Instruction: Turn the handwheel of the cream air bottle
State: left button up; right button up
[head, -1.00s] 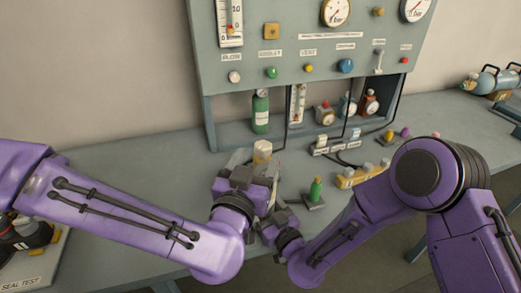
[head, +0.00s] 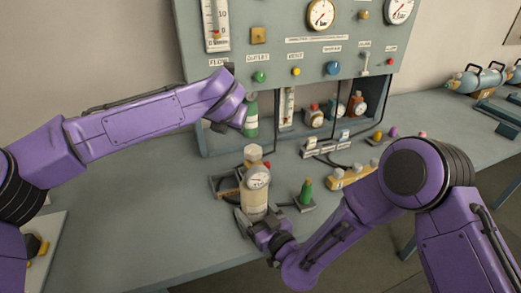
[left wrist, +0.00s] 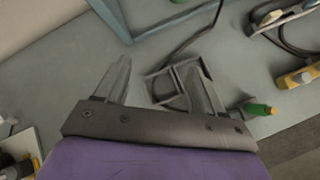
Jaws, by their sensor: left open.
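The cream air bottle (head: 256,202) stands upright in the head view, with a round gauge on its front and a pale top. A small red part shows beside the top; I cannot tell whether it is the handwheel. My right gripper (head: 257,222) is around the bottle's lower part, shut on it. My left gripper (head: 226,100) is open and empty, up and left of the bottle, in front of the panel. In the left wrist view its fingers (left wrist: 158,80) are spread above an empty grey cradle (left wrist: 150,92); the bottle does not show there.
A green bottle (head: 306,192) stands on a small base right of the cream bottle. A yellow block (head: 350,178) lies farther right. The gauge panel (head: 290,65) rises behind, with a larger green cylinder (head: 251,118) below it.

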pick_arm(q)
jog(key=s+d+f+n+g+h, duration=0.1)
jog(key=s+f+n+g+h, duration=0.3)
jog(key=f+n+g, duration=0.25)
jog(key=n+g+h, duration=0.8)
jog(key=n+h, duration=0.4)
jog(key=h, duration=0.2)
send_near(260, 150)
jog(key=x, duration=1)
jog(key=shift+f, duration=0.1)
jog(key=c, duration=1)
